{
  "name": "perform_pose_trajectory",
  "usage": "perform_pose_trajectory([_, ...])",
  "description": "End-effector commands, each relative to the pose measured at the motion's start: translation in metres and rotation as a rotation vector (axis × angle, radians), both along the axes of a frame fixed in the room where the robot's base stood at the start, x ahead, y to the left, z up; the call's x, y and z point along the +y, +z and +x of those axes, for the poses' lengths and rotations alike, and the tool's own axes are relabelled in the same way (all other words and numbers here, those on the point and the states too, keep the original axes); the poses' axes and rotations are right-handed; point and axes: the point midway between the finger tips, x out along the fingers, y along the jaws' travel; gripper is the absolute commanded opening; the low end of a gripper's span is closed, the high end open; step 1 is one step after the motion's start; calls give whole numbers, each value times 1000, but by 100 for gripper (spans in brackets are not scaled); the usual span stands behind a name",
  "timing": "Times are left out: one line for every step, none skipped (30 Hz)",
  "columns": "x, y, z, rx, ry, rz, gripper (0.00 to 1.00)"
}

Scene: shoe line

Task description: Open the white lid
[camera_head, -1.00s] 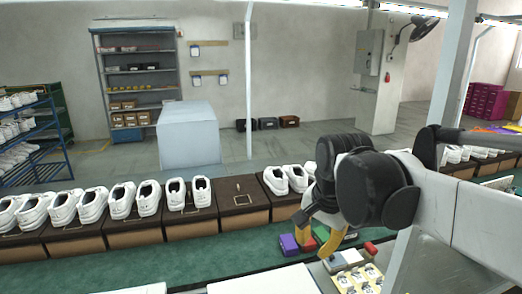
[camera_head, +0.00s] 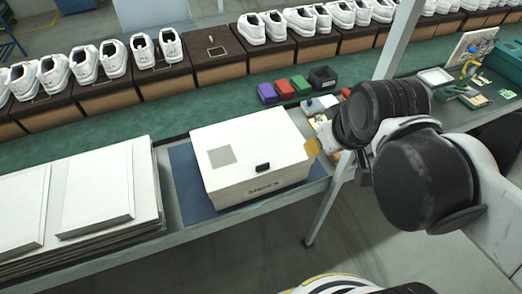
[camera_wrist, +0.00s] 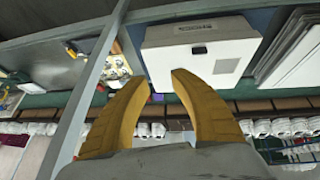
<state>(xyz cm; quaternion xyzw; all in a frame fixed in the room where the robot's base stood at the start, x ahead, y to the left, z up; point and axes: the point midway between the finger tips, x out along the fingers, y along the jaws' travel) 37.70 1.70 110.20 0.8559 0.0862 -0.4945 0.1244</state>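A closed white shoe box (camera_head: 285,182) stands on a blue mat (camera_head: 187,180) on the workbench. Its white lid (camera_head: 250,135) lies flat on top, with a grey square on it and a black tab (camera_head: 263,167) at the front edge. My gripper (camera_head: 314,148) is at the box's right side in the head view; whether it touches the box is unclear. In the wrist view my gripper (camera_wrist: 160,76) has its two yellow fingers spread with nothing between them. The white box (camera_wrist: 170,63) shows upside down beyond the fingertips, with its black tab (camera_wrist: 199,49).
Stacked white panels (camera_head: 105,200) lie left of the box. Purple (camera_head: 267,93), red (camera_head: 284,89) and green (camera_head: 300,84) blocks and a black bin (camera_head: 322,77) sit behind it. A grey post (camera_head: 396,45) rises near my arm. White shoes (camera_head: 85,65) line the back.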

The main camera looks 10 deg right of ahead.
Motion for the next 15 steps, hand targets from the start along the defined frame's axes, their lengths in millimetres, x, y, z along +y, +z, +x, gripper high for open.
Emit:
perform_pose_trajectory([10, 0, 13, 41, 116, -52, 28])
perform_pose_trajectory([16, -1, 19, 68, 196, -86, 28])
perform_pose_trajectory([24, -4, 27, 103, 307, -132, 28])
perform_pose_trajectory([31, -7, 33, 131, 395, -166, 28])
perform_pose_trajectory([37, -10, 40, 156, 481, -197, 28])
perform_pose_trajectory([46, -16, 47, 189, 598, -236, 28])
perform_pose_trajectory([53, -20, 53, 214, 686, -262, 28])
perform_pose_trajectory([60, -25, 58, 237, 773, -287, 28])
perform_pose_trajectory([69, -32, 65, 266, 885, -316, 28])
perform_pose_trajectory([76, -38, 69, 285, 966, -335, 28])
perform_pose_trajectory([82, -43, 73, 302, 1043, -351, 28])
perform_pose_trajectory([90, -51, 78, 323, 1138, -370, 28])
perform_pose_trajectory([95, -56, 80, 337, 1202, -381, 28])
perform_pose_trajectory([100, -61, 83, 348, 1261, -391, 28])
perform_pose_trajectory([105, -67, 85, 361, 1329, -400, 28])
